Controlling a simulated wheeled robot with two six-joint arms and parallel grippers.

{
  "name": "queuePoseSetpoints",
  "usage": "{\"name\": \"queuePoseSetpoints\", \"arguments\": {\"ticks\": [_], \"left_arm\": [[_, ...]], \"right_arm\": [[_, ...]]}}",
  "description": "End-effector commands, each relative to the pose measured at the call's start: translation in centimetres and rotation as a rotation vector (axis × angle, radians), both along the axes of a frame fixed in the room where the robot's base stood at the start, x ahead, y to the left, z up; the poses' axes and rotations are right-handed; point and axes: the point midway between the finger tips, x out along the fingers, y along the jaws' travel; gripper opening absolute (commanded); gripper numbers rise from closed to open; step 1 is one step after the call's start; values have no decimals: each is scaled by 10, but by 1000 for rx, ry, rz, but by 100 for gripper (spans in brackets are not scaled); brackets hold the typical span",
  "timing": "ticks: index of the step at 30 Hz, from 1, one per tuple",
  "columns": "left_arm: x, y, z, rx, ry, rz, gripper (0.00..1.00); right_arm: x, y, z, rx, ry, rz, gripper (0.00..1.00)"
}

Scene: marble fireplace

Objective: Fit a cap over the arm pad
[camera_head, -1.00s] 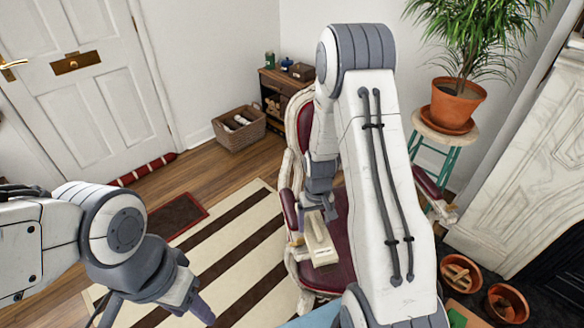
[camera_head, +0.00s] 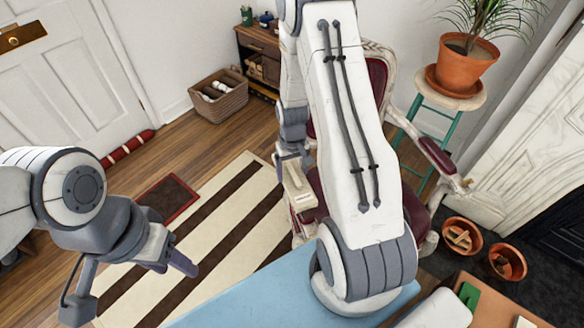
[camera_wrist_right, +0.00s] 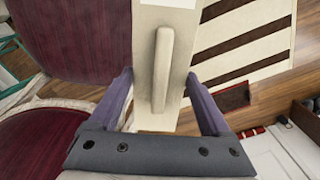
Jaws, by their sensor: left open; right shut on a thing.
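The cream cap (camera_head: 299,188) is a long block with a raised ridge on the face seen in the right wrist view (camera_wrist_right: 161,70). My right gripper (camera_head: 293,158) is shut on it, with a finger on each long side. It is held in the air by the left side of the red armchair (camera_head: 378,82). One arm pad (camera_head: 436,156), dark red on a cream wooden arm, shows on the chair's right. The other arm pad is hidden behind my right arm and the cap. My left gripper (camera_head: 178,262) is open and empty over the striped rug, apart from the chair.
A plant stand (camera_head: 450,95) with a potted plant (camera_head: 467,62) is close behind the chair's right side. Terracotta pots (camera_head: 462,238) stand right of the chair. A blue table top (camera_head: 262,288) lies in front. The striped rug (camera_head: 190,240) is clear.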

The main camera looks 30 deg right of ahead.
Motion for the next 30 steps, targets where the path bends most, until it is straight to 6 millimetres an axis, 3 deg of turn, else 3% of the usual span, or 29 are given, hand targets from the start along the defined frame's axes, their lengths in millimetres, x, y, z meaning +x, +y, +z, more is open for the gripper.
{"name": "queuePoseSetpoints", "arguments": {"ticks": [8, 30], "left_arm": [[0, 0, -12, 0, 0, 0, 50], [0, 0, -52, 0, 0, 0, 50]], "right_arm": [[-9, -18, -13, 0, 1, -32, 26], [-8, -16, -57, 0, 0, -28, 26]]}}
